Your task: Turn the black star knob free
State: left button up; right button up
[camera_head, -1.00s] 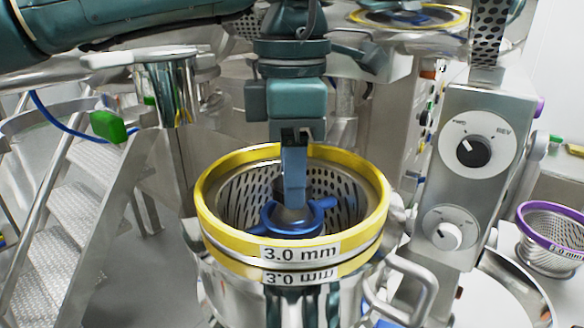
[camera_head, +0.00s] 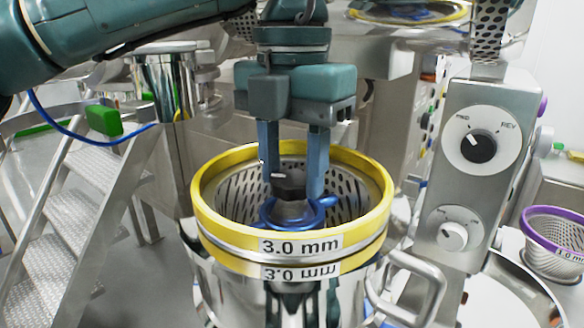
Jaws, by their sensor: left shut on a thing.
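My left gripper (camera_head: 292,190) points straight down into the yellow-rimmed 3.0 mm screen basket (camera_head: 215,232), with both blue fingers showing side by side. It is shut on the black star knob (camera_head: 290,182), which sits between the fingertips. The knob is just above the grey hub of a blue impeller (camera_head: 328,201) inside the basket. I cannot tell whether the knob still touches the hub. The fingers partly cover the knob. My right gripper is out of view.
A control box (camera_head: 490,98) with two dials stands close on the right. A purple-rimmed screen (camera_head: 553,222) is at far right. Metal steps (camera_head: 95,190) are on the left. A curved metal handle (camera_head: 432,285) sticks out below the basket.

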pick_arm(q)
jog(key=n+b, duration=0.1)
jog(key=n, duration=0.2)
jog(key=shift+n, duration=0.4)
jog(key=n+b, duration=0.1)
jog(key=n, duration=0.4)
jog(key=n+b, duration=0.1)
jog(key=n, duration=0.3)
jog(key=n+b, duration=0.1)
jog(key=n, duration=0.3)
jog(key=shift+n+b, duration=0.3)
jog(key=n, duration=0.2)
jog(key=shift+n+b, duration=0.3)
jog(key=shift+b, duration=0.1)
jog(key=shift+n, duration=0.9)
jog(key=n+b, duration=0.1)
jog(key=n, duration=0.2)
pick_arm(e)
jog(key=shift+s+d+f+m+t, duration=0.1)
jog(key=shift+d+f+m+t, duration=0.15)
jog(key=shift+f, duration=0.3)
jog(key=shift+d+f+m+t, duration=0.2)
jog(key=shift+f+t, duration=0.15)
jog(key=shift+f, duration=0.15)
pick_arm(q)
jog(key=shift+n, duration=0.4)
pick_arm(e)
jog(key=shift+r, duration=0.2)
